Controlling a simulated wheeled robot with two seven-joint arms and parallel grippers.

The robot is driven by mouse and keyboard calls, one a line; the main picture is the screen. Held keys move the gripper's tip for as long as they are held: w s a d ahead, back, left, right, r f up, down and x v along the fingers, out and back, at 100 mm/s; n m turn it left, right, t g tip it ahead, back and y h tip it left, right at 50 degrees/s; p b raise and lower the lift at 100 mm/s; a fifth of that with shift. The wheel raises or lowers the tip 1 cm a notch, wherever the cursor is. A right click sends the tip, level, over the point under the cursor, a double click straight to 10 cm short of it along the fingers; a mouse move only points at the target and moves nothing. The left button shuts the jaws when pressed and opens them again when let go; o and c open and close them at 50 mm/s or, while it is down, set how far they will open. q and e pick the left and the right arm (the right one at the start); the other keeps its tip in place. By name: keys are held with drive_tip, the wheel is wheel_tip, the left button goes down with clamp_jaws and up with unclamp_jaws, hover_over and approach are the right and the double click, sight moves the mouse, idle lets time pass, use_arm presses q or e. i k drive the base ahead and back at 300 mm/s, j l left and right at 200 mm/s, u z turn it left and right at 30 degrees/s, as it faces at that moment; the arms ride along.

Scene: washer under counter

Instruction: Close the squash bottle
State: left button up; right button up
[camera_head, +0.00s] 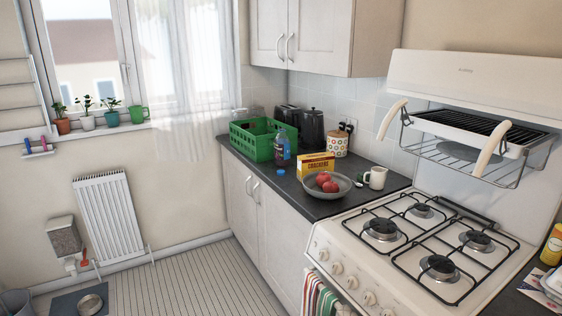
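The squash bottle (282,149) looks dark with a blue label and stands upright on the dark counter, in front of the green crate. Its top is small in the picture, and I cannot make out a cap on it. A small blue cap (281,172) lies on the counter just in front of the bottle, apart from it. Neither of my grippers shows in the head view.
A green crate (252,142) stands behind the bottle. A yellow and red crackers box (316,164) and a grey bowl (338,190) with red fruit stand to its right. A white mug (377,178) and the stove (420,248) are further right. Bare counter (262,173) lies beside the cap.

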sight(282, 143)
drive_tip(key=i+z, duration=0.1)
drive_tip(key=z, duration=0.35)
drive_tip(key=i+j+z, duration=0.1)
drive_tip(key=z, duration=0.4)
drive_tip(key=i+j+z, duration=0.1)
drive_tip(key=z, duration=0.35)
drive_tip(key=i+j+z, duration=0.35)
drive_tip(key=j, duration=0.55)
drive_tip(key=j+z, duration=0.35)
drive_tip(key=j, duration=0.55)
drive_tip(key=j+z, duration=0.35)
drive_tip(key=j, duration=0.6)
drive_tip(key=i+j, duration=0.1)
drive_tip(key=j, duration=1.7)
